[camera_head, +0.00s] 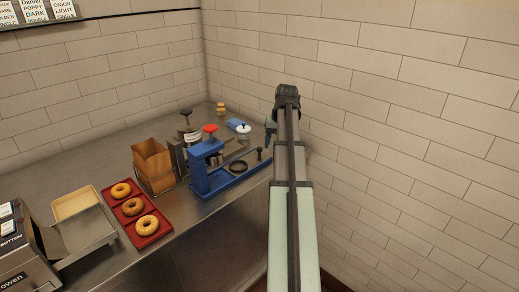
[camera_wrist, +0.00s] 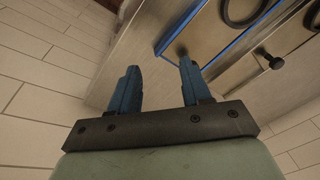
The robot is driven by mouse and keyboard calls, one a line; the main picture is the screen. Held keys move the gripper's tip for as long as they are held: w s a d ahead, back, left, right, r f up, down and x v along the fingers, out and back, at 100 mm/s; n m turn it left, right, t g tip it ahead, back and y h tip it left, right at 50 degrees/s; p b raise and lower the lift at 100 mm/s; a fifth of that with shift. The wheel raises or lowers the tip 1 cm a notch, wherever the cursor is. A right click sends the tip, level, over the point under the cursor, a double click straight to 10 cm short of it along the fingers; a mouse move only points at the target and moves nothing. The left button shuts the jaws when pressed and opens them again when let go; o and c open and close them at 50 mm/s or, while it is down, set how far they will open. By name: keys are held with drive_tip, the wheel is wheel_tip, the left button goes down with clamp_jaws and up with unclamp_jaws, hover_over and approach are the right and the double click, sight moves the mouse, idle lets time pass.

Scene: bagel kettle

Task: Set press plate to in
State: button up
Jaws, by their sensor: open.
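A blue bagel press (camera_head: 207,165) with a red knob stands on the steel counter near the wall corner. Its long blue base reaches right, toward my arm. A grey plate with a dark ring (camera_head: 237,167) and a small black knob (camera_head: 259,154) lies on the base, drawn out to the right of the press frame. In the wrist view the black knob (camera_wrist: 270,58) is right of my fingers, and part of the dark ring (camera_wrist: 240,10) shows at the top. My gripper (camera_head: 267,139) is open and empty, near the base's right end, apart from the knob; it also shows in the wrist view (camera_wrist: 159,66).
A red tray (camera_head: 151,239) holds bagels, left of a brown paper bag (camera_head: 152,165). A white-lidded jar (camera_head: 243,134) and a blue item (camera_head: 236,124) stand behind the base. The tiled wall (camera_head: 400,120) is close on my right.

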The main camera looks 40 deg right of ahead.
sight(260, 148)
drive_tip(key=w+a+r+n+g, duration=0.1)
drive_tip(key=w+r+n+g, duration=0.1)
drive_tip(key=w+r+n, duration=0.4)
drive_tip(key=f, duration=0.3)
drive_tip(key=f+m, duration=0.1)
drive_tip(key=f, duration=0.3)
drive_tip(key=w+f+m, duration=0.1)
drive_tip(key=f, duration=0.3)
drive_tip(key=shift+f, duration=0.25)
clamp_jaws()
idle(0.3)
